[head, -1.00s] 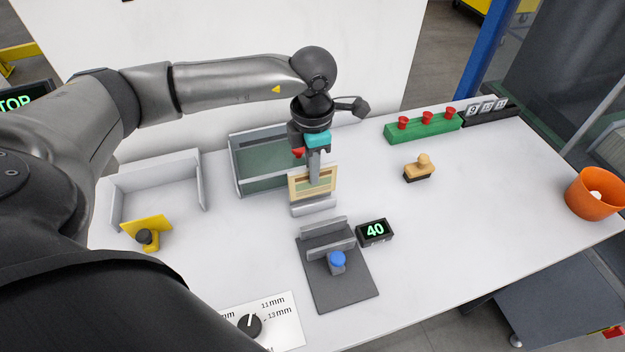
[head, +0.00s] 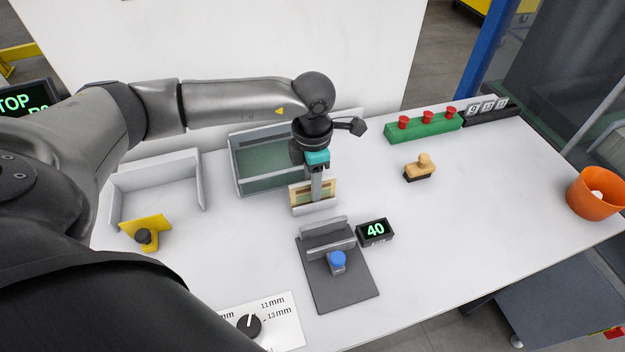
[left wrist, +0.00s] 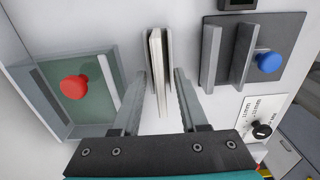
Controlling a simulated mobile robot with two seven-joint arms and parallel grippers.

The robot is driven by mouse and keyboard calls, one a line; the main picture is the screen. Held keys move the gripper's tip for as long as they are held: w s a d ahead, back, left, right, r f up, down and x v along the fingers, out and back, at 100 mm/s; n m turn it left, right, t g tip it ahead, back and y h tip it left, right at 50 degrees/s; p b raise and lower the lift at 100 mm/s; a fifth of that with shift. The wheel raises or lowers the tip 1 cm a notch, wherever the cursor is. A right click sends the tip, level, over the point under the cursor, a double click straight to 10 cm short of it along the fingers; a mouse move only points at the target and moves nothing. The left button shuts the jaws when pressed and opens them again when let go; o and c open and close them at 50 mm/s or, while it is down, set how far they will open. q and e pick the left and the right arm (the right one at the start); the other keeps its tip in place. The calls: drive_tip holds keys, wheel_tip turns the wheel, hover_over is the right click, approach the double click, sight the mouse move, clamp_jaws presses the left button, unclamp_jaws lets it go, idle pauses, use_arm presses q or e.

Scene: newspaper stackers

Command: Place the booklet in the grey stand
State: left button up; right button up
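The cream booklet (head: 299,194) stands upright in the small light grey stand (head: 316,210) in the middle of the table. In the left wrist view the booklet (left wrist: 157,60) shows edge-on between the two walls of the stand (left wrist: 169,45). My left gripper (head: 316,194) points down at the booklet. In the left wrist view its two fingers (left wrist: 163,74) are spread, one on each side of the booklet, with a gap to each. The booklet's lower part is hidden by the stand. My right gripper is not in view.
A green-floored tray (head: 262,185) with a red button (left wrist: 74,87) is left of the stand. A dark grey base with upright plates and a blue button (head: 337,257) is in front, beside a "40" display (head: 375,232). A wooden stamp (head: 420,170) is to the right.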

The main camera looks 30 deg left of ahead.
use_arm(q)
wheel_tip(320, 180, up, 12)
drive_tip(key=shift+r, duration=0.2)
idle(0.4)
